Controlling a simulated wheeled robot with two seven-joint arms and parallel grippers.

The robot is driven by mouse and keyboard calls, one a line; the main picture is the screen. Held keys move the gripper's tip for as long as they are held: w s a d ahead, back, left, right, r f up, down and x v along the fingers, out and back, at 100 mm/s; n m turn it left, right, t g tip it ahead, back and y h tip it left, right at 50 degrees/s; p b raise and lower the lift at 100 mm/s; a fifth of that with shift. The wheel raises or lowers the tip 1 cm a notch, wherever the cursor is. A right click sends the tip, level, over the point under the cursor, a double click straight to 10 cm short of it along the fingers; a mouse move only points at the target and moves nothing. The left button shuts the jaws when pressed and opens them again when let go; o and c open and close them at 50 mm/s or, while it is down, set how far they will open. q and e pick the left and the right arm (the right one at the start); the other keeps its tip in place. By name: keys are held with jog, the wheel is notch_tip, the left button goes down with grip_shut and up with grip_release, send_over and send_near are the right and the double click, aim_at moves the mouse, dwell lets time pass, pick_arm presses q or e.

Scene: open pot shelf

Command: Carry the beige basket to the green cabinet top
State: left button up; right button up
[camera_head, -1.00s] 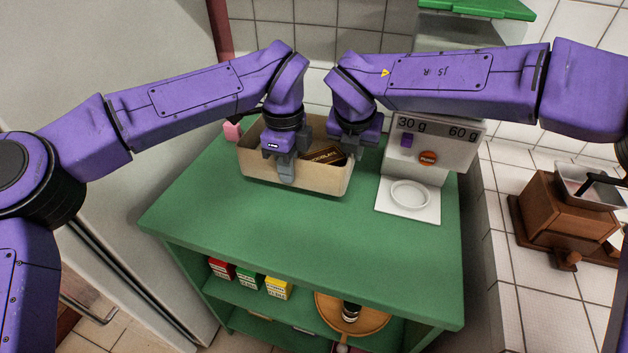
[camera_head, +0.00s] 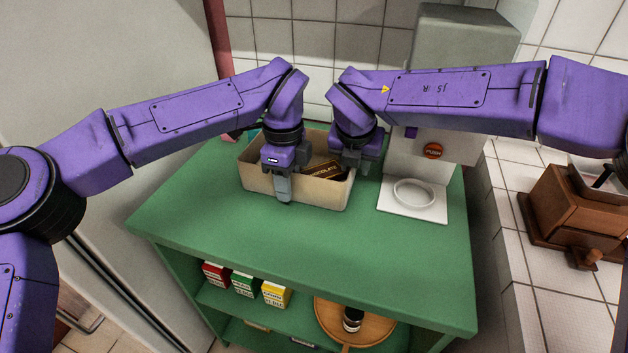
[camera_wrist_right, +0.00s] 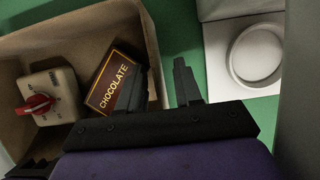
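The beige basket (camera_head: 318,194) sits low at or on the green cabinet top (camera_head: 230,235), near its back. It holds a chocolate box (camera_wrist_right: 112,84) and, in the right wrist view, a pale timer-like box with a red knob (camera_wrist_right: 48,95). My left gripper (camera_head: 284,185) is at the basket's front wall, one finger outside it; the inner finger is hidden. My right gripper (camera_wrist_right: 162,85) is at the right wall, one finger inside and one outside, with a green gap between the wall and the outer finger. It also shows in the head view (camera_head: 358,170).
A scale-like machine (camera_head: 432,175) with a white plate (camera_head: 414,194) stands close to the basket's right. A wooden grinder (camera_head: 575,215) is farther right. Small boxes (camera_head: 243,284) and a round wooden tray (camera_head: 380,328) are on the shelf below. The front of the top is clear.

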pick_arm(q)
notch_tip(320, 180, up, 12)
jog(key=shift+f, duration=0.1)
pick_arm(e)
jog(key=shift+s+r, duration=0.15)
jog(key=shift+r, duration=0.05)
jog(key=v, duration=1.1)
jog(key=shift+s+a+r, duration=0.1)
jog(key=shift+s+r, duration=0.05)
jog(key=shift+r, duration=0.1)
pick_arm(q)
jog(key=shift+a, duration=0.1)
pick_arm(e)
jog(key=shift+a+f, duration=0.1)
